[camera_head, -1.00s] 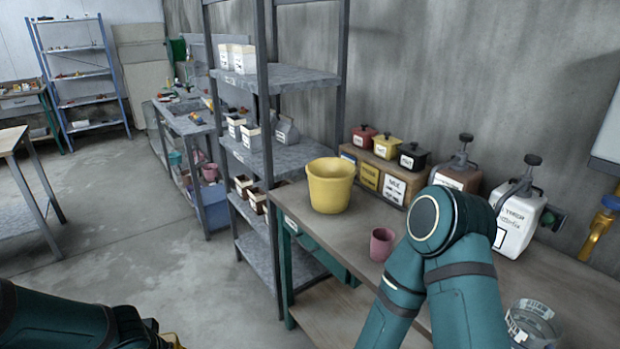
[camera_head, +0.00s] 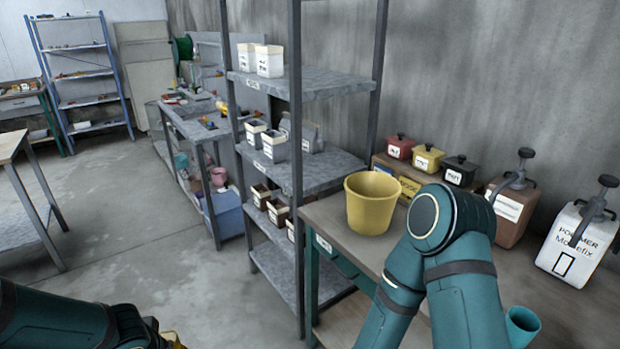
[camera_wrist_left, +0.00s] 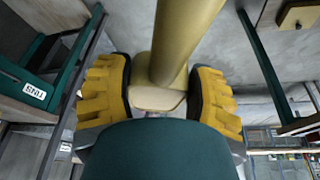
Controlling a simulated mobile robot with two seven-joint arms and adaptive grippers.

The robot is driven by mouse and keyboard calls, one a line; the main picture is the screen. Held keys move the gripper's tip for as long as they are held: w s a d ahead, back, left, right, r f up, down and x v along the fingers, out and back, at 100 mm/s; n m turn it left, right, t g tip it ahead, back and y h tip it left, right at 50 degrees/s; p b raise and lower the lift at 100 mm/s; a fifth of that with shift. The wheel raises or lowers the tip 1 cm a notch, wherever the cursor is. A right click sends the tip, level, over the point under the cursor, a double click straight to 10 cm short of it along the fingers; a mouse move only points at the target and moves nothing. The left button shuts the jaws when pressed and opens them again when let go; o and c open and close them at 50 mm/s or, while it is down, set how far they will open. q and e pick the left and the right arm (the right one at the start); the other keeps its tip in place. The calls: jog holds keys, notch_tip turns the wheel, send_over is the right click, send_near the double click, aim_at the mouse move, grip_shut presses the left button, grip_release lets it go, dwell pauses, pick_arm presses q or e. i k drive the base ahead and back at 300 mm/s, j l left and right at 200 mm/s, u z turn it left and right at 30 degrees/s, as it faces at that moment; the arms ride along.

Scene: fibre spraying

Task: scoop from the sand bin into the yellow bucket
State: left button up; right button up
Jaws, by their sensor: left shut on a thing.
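The yellow bucket (camera_head: 372,203) stands upright on the near left end of the bench at right. My left gripper shows only as a yellow edge (camera_head: 173,341) at the bottom of the head view, beyond the shelf's left side. In the left wrist view its two yellow fingers (camera_wrist_left: 166,100) are shut on a scoop-like thing (camera_wrist_left: 172,40) with a gold-brown shaft and a beige block. Its far end is cut off. I cannot tell which container is the sand bin; labels are too small to read. My right gripper is out of view.
A grey shelf unit (camera_head: 318,180) with white bins (camera_head: 270,61) and small boxes stands left of the bench (camera_head: 350,240). Red, yellow and black pots (camera_head: 429,159) and pump jugs (camera_head: 577,240) line the wall. A teal cup (camera_head: 522,326) is at the bench front.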

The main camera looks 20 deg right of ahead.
aim_at(370, 204)
jog(key=i+j, duration=0.85)
jog(key=i, duration=0.15)
jog(key=i+j+z, duration=0.15)
jog(key=z, duration=2.7)
